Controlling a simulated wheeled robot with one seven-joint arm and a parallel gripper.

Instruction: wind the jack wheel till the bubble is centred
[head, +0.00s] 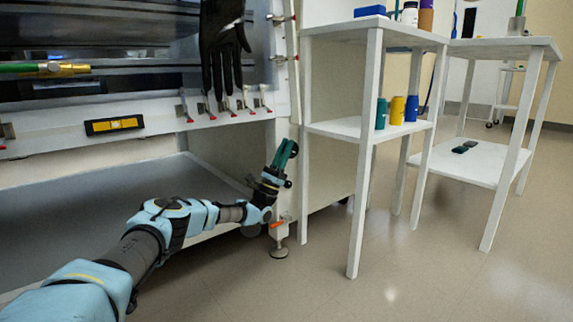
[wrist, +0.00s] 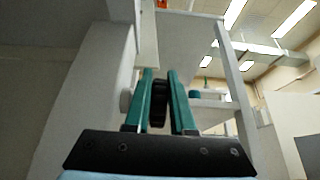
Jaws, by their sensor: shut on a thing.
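My gripper (head: 285,154) has teal fingers that point up beside the glovebox's right corner post in the head view. In the wrist view my gripper (wrist: 159,88) is shut on a black ribbed wheel (wrist: 159,108), which sits between the two fingers. I take this to be the jack wheel; I cannot make it out clearly in the head view. The spirit level (head: 114,125), yellow in a black frame, is on the white front rail at the left. Its bubble is too small to place.
A black glove (head: 222,45) hangs above the rail. An orange lever (head: 278,224) and a round levelling foot (head: 279,252) are below my gripper. White shelves (head: 340,128) with bottles stand close on the right. The floor (head: 430,285) in front of them is clear.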

